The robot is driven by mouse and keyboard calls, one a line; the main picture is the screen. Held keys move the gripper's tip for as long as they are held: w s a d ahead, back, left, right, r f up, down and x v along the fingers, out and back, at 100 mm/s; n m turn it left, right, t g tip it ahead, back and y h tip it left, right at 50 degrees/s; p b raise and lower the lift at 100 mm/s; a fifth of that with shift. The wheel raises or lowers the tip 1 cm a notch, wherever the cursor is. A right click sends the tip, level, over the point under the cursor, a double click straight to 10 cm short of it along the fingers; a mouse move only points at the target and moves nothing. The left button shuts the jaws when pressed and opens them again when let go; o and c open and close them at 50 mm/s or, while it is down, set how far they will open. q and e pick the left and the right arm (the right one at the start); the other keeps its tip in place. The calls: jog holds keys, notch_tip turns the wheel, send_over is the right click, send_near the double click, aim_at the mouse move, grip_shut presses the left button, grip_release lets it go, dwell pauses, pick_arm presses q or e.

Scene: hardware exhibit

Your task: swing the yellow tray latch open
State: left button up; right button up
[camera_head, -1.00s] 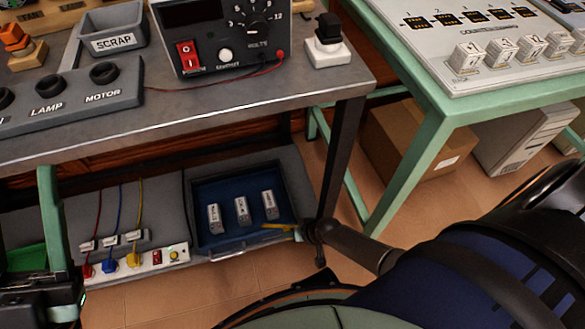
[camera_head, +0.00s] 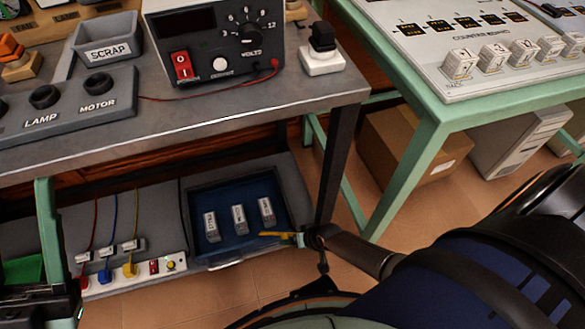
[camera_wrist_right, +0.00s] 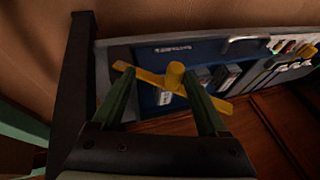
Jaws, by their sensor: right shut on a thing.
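The yellow latch (camera_head: 278,235) is a flat bar at the front right corner of the blue-lined tray (camera_head: 222,180). The tray sits on the grey lower shelf and holds three small labelled blocks (camera_head: 239,219). My right gripper (camera_head: 304,240) reaches in from the right and is at the latch's right end. In the right wrist view, my fingers (camera_wrist_right: 160,78) are shut on the latch, and its bar (camera_wrist_right: 148,76) and round hub (camera_wrist_right: 175,75) show between and beyond them. The bar crosses over the tray's edge. My left gripper (camera_head: 48,240) shows only partly at the left edge.
The dark table leg (camera_head: 335,165) stands close behind my right gripper. A power strip (camera_head: 130,275) with coloured plugs lies left of the tray. The workbench edge (camera_head: 200,125) overhangs the shelf. A cardboard box (camera_head: 405,145) sits under the green table. Floor in front is clear.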

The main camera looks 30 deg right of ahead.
jog(key=shift+s+d+f, duration=0.2)
jog(key=shift+d, duration=0.1)
pick_arm(q)
jog(key=shift+r, duration=0.1)
jog(key=w+a+f+n+g+y+p, duration=0.1)
jog(key=w+f+n+g+y+p, duration=0.1)
jog(key=f+y, duration=0.3)
jog(key=w+a+f+n+g+y+p, duration=0.1)
jog(key=w+f+n+g+y+p, duration=0.1)
jog(key=w+f+n+y+p, duration=0.3)
jog(key=shift+w+f, duration=0.15)
jog(key=shift+f, duration=1.6)
pick_arm(e)
jog(key=s+d+r, duration=0.7)
jog(key=d+r, duration=0.1)
jog(key=shift+s+r, duration=0.15)
jog(key=shift+r, duration=0.2)
